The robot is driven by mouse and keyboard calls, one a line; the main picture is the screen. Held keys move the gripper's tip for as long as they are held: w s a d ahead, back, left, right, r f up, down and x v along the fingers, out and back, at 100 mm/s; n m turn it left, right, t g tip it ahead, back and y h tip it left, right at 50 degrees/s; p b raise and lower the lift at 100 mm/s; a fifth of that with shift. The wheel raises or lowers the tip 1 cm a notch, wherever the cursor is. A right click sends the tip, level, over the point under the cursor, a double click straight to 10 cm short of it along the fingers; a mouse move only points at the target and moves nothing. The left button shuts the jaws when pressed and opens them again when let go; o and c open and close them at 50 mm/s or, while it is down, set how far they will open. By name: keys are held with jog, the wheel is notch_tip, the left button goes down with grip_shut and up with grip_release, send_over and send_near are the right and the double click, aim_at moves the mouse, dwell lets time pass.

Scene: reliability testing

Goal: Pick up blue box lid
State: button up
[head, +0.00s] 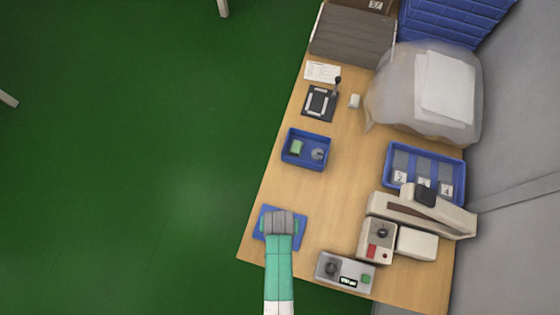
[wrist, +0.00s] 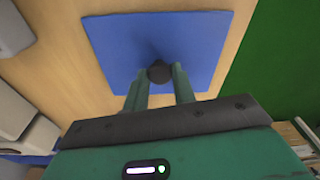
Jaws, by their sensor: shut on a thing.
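The blue box lid (head: 264,233) is a flat blue square near the front left corner of the table. It also shows in the wrist view (wrist: 115,40), with a dark round knob (wrist: 160,72) at its middle. My gripper (wrist: 158,82) is over the lid, with its two green fingers shut on the knob. In the head view my gripper (head: 279,222) covers the lid's middle. I cannot tell whether the lid rests on the table or is slightly raised.
A blue box (head: 306,149) with a green item stands farther back. A divided blue tray (head: 426,172), a beige device (head: 420,212) and a grey control box (head: 345,272) stand to the right. The table (head: 320,215) is clear between the lid and these things.

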jog(key=r, duration=0.1)
jog(key=s+r, duration=0.1)
jog(key=r, duration=0.1)
jog(key=shift+a+r, duration=0.1)
jog(key=shift+r, duration=0.15)
jog(key=s+a+r, duration=0.1)
jog(key=s+a, duration=0.1)
jog(key=s, duration=1.2)
jog(key=shift+s+r+p, duration=0.25)
jog(key=shift+s+p, duration=0.1)
